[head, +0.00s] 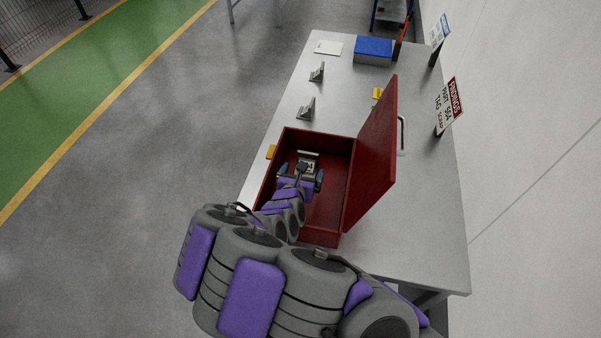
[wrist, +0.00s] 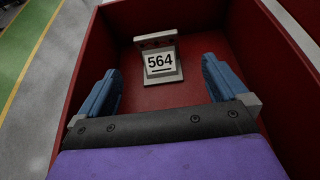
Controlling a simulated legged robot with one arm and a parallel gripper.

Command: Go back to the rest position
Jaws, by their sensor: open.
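My gripper (head: 302,178) is over the inside of an open red box (head: 327,236) on the grey table. In the wrist view my gripper (wrist: 163,92) shows its two blue fingers spread wide with nothing between them. A grey part with a white label reading 564 (wrist: 160,63) sits inside the red box, ahead of the fingertips and apart from them. In the head view this part (head: 309,165) shows just beyond the gripper. My arm hides some of the box's near left side.
The box's red lid (head: 372,160) stands open on the right. Two grey brackets (head: 317,72) (head: 307,109), a white sheet (head: 328,47) and a blue box (head: 374,50) are farther back on the table (head: 425,190). Signs stand along the right edge. The floor at left is clear.

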